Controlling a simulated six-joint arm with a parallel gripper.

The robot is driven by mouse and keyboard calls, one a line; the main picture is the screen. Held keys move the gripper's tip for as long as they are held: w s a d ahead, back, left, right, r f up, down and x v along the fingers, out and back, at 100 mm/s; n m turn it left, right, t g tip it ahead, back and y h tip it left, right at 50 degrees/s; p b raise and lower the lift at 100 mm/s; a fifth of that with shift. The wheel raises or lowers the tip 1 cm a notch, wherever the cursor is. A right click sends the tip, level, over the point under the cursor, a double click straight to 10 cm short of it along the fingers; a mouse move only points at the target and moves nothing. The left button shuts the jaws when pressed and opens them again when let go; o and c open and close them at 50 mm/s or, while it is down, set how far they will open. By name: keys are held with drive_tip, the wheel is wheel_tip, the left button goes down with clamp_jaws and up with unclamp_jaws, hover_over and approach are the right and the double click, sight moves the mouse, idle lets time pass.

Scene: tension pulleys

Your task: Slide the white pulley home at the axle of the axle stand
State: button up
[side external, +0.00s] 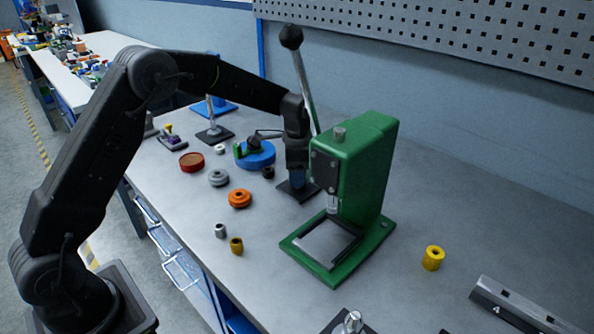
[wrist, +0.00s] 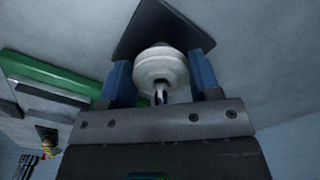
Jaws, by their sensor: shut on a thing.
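The white pulley (wrist: 158,68) shows in the wrist view between the two blue fingers of my gripper (wrist: 160,82), which are shut on it. The metal axle (wrist: 161,92) shows in the pulley's bore, its tip towards the camera, so the pulley appears to be around the axle. The dark square base of the axle stand (wrist: 160,22) lies behind the pulley; I cannot tell whether they touch. In the side view my gripper (side external: 297,182) points down over the stand's dark base (side external: 286,190). The pulley and axle are hidden there.
A green press (side external: 355,180) with a long lever stands close to the right of my gripper. A blue round fixture (side external: 255,155), an orange pulley (side external: 240,198) and a grey pulley (side external: 218,178) lie to the left. A yellow part (side external: 433,258) stands at the right.

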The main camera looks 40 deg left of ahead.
drive_tip(key=shift+f, duration=0.15)
drive_tip(key=shift+f, duration=0.35)
drive_tip(key=shift+f, duration=0.15)
drive_tip(key=o, duration=1)
drive_tip(key=shift+o, duration=0.2)
drive_tip(key=shift+s, duration=0.1)
wheel_tip(320, 180, up, 14)
